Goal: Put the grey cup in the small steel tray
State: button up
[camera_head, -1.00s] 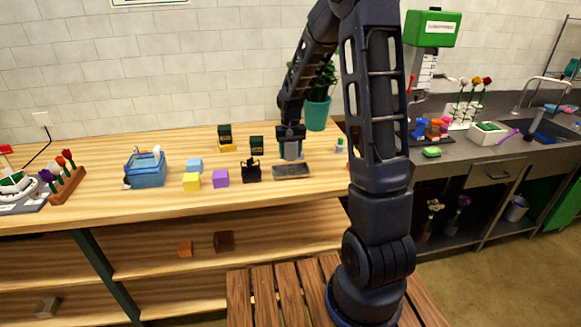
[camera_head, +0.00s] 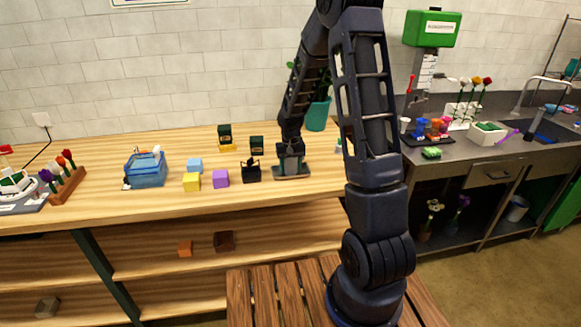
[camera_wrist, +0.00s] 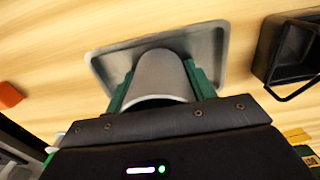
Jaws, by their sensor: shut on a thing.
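The grey cup (camera_wrist: 160,76) is between the two green fingers of my gripper (camera_wrist: 163,88) in the wrist view, and my gripper is shut on it. The small steel tray (camera_wrist: 107,62) lies on the wooden counter directly under the cup. In the head view my gripper (camera_head: 291,168) is low over the small steel tray (camera_head: 291,176), and the cup is mostly hidden by the fingers there. I cannot tell whether the cup's base touches the tray floor.
A black basket (camera_head: 251,174) stands just left of the tray. Purple (camera_head: 221,179), yellow (camera_head: 191,182) and blue (camera_head: 195,166) blocks and a blue container (camera_head: 147,172) are further left. A teal plant pot (camera_head: 318,115) stands behind. The counter's front strip is clear.

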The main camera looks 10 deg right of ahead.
jog(key=o, duration=1.1)
jog(key=shift+c, duration=0.2)
notch_tip(320, 180, up, 12)
jog(key=s+d+r+t, duration=0.1)
jog(key=s+d+r, duration=0.2)
jog(key=s+r, duration=0.4)
jog(key=s+d+r+t, duration=0.1)
jog(key=s+d+r, duration=0.2)
jog(key=s+r, duration=0.35)
jog(key=s+d+r+t, duration=0.1)
jog(key=s, duration=0.7)
jog(key=s+d+r+t, duration=0.1)
jog(key=s+d+r, duration=0.1)
jog(key=s, duration=0.7)
jog(key=shift+s+t, duration=0.3)
